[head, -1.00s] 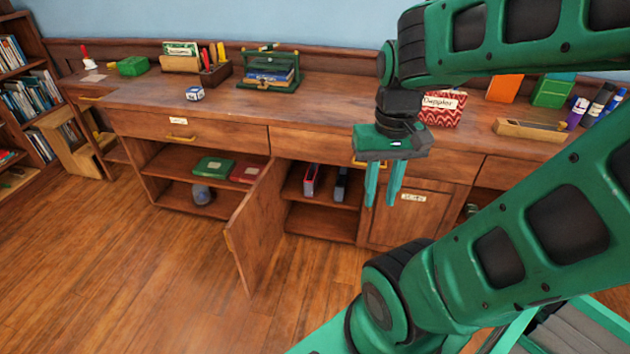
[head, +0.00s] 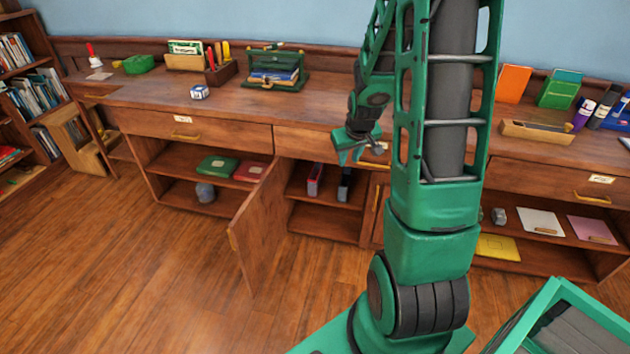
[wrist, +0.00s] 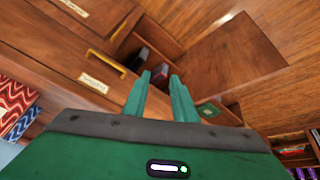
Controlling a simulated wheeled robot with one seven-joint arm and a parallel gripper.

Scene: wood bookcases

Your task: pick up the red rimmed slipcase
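The red rimmed slipcase (head: 314,180) stands upright on the upper shelf of the open cupboard in the desk. A dark slipcase (head: 344,185) stands to its right, with a gap between them. In the wrist view both sit deep in the cupboard, small and partly near my fingertips' outline. My gripper (wrist: 160,78) is open, with clear space between its two fingers and nothing held. In the head view my gripper (head: 352,156) is in front of the desk's drawer line, above and right of the slipcases, partly hidden by my arm.
The open cupboard door (head: 257,232) juts out left of the slipcases. A green box (head: 217,166) and a red box (head: 249,172) lie on the shelf beyond it. The desktop (head: 330,105) overhangs the cupboard. The floor (head: 150,270) in front is clear.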

